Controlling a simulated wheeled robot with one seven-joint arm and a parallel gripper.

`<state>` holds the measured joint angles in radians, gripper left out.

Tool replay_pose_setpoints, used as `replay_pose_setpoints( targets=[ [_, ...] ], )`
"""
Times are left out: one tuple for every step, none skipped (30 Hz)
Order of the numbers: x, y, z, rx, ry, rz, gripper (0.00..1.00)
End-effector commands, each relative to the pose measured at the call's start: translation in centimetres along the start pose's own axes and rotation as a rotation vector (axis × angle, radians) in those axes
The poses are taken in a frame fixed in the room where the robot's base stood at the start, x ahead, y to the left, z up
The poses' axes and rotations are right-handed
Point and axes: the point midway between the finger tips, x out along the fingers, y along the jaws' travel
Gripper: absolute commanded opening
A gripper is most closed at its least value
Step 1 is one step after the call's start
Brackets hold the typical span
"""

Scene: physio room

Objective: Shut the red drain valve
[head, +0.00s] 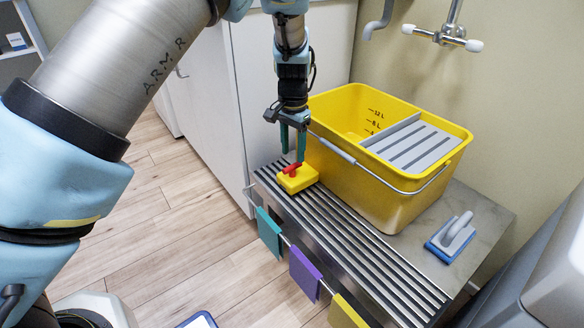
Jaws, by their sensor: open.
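The red valve handle (291,169) sits on top of a small yellow block (298,182). The block rests at the left end of the slatted metal rack, beside the yellow bucket (385,192). My gripper (293,155) points down just above the red handle, with its two teal fingers apart and nothing seen between them. I cannot tell whether the fingertips touch the handle or which way the valve is turned.
The bucket has a grey slatted wringer (412,146) and a wire handle. A blue and grey scrubber (452,238) lies at right on the metal shelf (476,214). Teal, purple and yellow cloths hang along the front rail. A white cabinet (262,75) stands behind my gripper.

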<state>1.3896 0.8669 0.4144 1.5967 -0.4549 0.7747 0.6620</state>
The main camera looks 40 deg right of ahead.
Motion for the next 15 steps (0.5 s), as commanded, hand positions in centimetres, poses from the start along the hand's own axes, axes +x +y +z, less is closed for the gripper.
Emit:
replay_pose_setpoints(
  targets=[
    [1.3, 0.0, 0.1, 0.0, -0.004, 0.0, 0.55],
    [1.9, 0.0, 0.1, -0.001, -0.003, 0.001, 0.55],
    [2.5, 0.0, 0.1, -0.001, -0.003, 0.0, 0.55],
    [3.0, 0.0, 0.1, -0.001, -0.002, 0.0, 0.55],
    [3.5, 0.0, 0.1, -0.001, -0.002, 0.0, 0.55],
    [4.0, -0.1, 0.1, -0.001, -0.002, 0.0, 0.55],
    [4.3, -0.1, 0.1, -0.001, -0.002, 0.0, 0.55],
    [4.6, -0.1, 0.1, -0.002, -0.002, 0.0, 0.55],
    [5.0, -0.1, 0.1, -0.002, -0.001, 0.0, 0.55],
    [5.2, -0.1, 0.1, -0.002, -0.001, 0.0, 0.55],
    [5.4, -0.1, 0.1, -0.002, 0.0, 0.0, 0.55],
    [5.6, -0.1, 0.0, -0.001, 0.0, -0.001, 0.55],
    [5.7, -0.1, 0.0, -0.001, 0.0, -0.001, 0.55],
    [5.7, -0.1, 0.0, -0.001, 0.001, -0.001, 0.55],
    [5.8, -0.1, 0.0, -0.001, 0.001, -0.001, 0.55]
  ],
)
